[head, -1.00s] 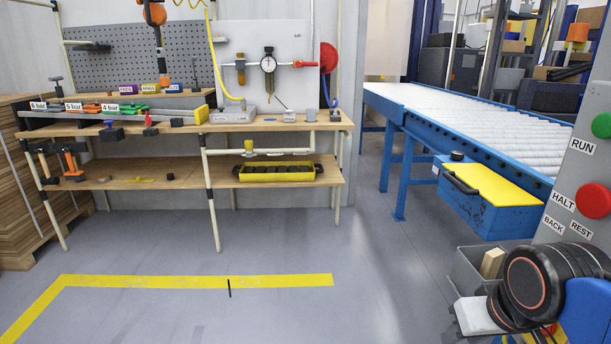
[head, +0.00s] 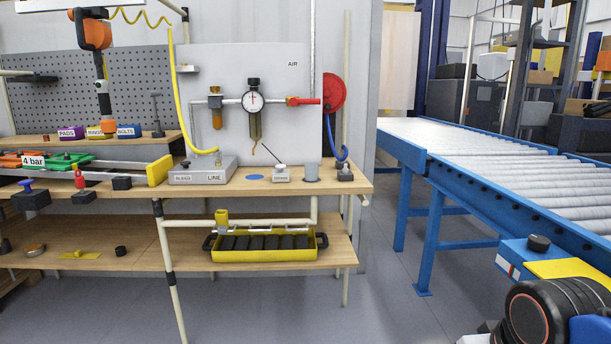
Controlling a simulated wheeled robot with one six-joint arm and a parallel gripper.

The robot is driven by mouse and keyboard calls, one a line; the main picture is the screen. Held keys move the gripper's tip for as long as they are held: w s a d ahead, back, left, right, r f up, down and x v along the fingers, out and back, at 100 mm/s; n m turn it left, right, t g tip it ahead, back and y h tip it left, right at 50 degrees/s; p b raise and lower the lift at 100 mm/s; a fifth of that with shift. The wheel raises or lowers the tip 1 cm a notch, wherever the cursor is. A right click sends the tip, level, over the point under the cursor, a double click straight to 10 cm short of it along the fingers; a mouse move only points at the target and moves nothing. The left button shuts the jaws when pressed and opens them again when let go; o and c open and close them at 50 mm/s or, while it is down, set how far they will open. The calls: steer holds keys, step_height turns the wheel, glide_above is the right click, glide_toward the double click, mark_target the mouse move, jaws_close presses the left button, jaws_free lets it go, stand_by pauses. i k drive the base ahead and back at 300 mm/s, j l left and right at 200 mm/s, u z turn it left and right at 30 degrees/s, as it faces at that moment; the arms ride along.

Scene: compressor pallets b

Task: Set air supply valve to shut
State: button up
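The air supply valve (head: 305,101) is on the pale panel marked AIR, in the upper middle of the head view. It has a brass body and a red lever lying level, in line with the pipe. Its right end reaches towards a large red disc (head: 335,90). A round gauge (head: 253,101) sits on the same pipe to its left; the needle is too small to read surely. Black and blue links of my arm show at the lower right, well away from the valve. My gripper cannot be made out.
A wooden workbench (head: 340,186) stands below the panel, with a grey BLEED/LINE box (head: 206,172) on top. A yellow crate (head: 262,255) is on its lower shelf. A blue roller conveyor (head: 437,215) runs along the right. Grey floor (head: 380,315) is clear in front.

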mark_target(293, 101)
steer(key=i+z, duration=0.1)
steer(key=i, duration=0.7)
steer(key=i+j+z, duration=0.1)
steer(key=i, duration=0.65)
